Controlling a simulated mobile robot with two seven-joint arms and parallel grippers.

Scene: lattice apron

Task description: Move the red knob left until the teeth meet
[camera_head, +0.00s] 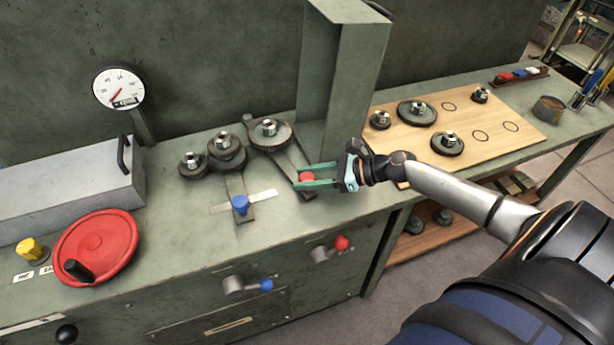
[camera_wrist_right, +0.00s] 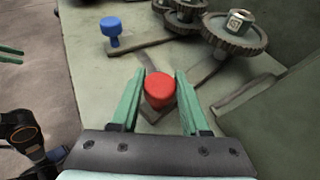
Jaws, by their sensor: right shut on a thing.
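The red knob (camera_head: 307,177) sits at the near end of a flat grey arm (camera_head: 290,160). A large gear (camera_head: 270,134) is at that arm's far end. To its left are a middle gear (camera_head: 227,154) and a smaller gear (camera_head: 193,166). The large and middle gears are very close; I cannot tell whether their teeth touch. My right gripper (camera_head: 302,177) is shut on the red knob, with one green finger on each side of it in the right wrist view (camera_wrist_right: 160,92). Green finger parts of my left gripper (camera_wrist_right: 10,54) show at that view's left edge.
A blue knob (camera_head: 240,204) stands left of the red one on another arm. A wooden board (camera_head: 490,140) with several gears lies right. A red handwheel (camera_head: 97,247) and a gauge (camera_head: 118,88) are left.

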